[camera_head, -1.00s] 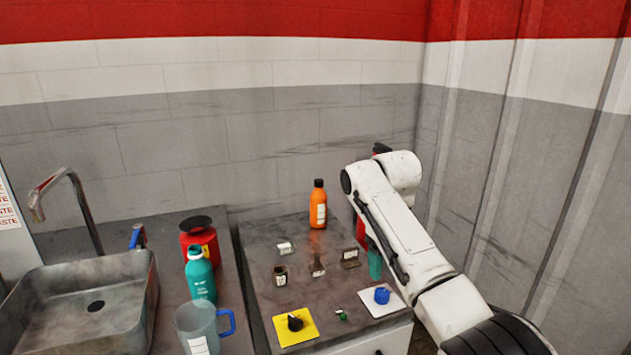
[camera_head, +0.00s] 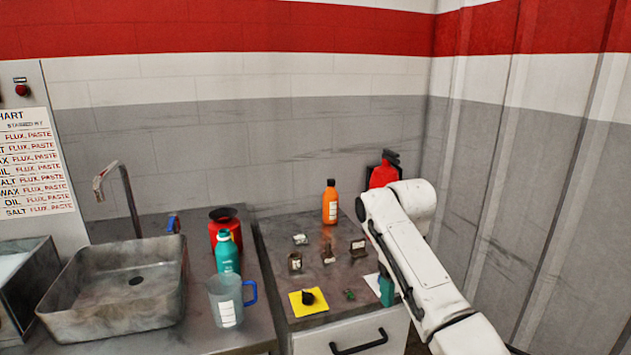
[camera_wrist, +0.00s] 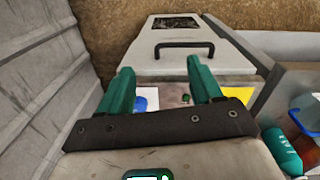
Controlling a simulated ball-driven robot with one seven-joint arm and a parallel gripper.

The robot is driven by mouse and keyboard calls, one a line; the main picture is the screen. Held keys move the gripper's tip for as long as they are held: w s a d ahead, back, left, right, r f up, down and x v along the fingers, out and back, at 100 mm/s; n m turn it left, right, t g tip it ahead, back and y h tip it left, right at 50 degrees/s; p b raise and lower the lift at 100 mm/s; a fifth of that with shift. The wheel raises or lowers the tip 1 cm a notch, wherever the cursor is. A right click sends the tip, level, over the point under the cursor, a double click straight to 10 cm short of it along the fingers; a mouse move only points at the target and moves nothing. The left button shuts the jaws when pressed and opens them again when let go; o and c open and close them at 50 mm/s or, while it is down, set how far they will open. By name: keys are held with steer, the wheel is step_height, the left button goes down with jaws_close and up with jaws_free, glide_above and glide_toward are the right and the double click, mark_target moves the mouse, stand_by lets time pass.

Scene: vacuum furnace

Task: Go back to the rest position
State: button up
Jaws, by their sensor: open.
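In the wrist view the two green fingers of my gripper (camera_wrist: 160,82) stand well apart with nothing held between them. In the head view one green finger of my gripper (camera_head: 387,290) shows beside my white arm, over the right front of the grey bench (camera_head: 290,262). The rest of my gripper is hidden there. Past the fingers in the wrist view lie a blue cap (camera_wrist: 140,104), a small green piece (camera_wrist: 186,98) and a yellow square (camera_wrist: 240,93). My arm hides most of a white square (camera_head: 372,283).
An orange bottle (camera_head: 330,202) and a red container (camera_head: 384,172) stand at the back of the bench. Small jars and blocks lie mid-bench. A teal bottle (camera_head: 227,252), clear jug (camera_head: 226,300) and sink (camera_head: 60,300) are on the left. The ribbed wall (camera_head: 560,200) is close on the right.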

steer(key=s+f+m+y, duration=0.2)
steer(key=s+f, duration=1.9)
steer(key=f, duration=0.1)
steer(key=s+d+m, duration=0.1)
steer(key=s+d, duration=0.2)
steer(key=s, duration=0.6)
steer(key=s+d+m+h, duration=0.1)
steer(key=s+d, duration=0.2)
steer(key=s, duration=0.6)
steer(key=s+d+m, duration=0.1)
steer(key=s+d, duration=0.2)
steer(key=s, duration=0.6)
steer(key=shift+s+d+f+m+t+h, duration=0.25)
steer(key=shift+s+m+t+h, duration=0.05)
steer(key=shift+s+t+h, duration=0.1)
steer(key=shift+w, duration=0.1)
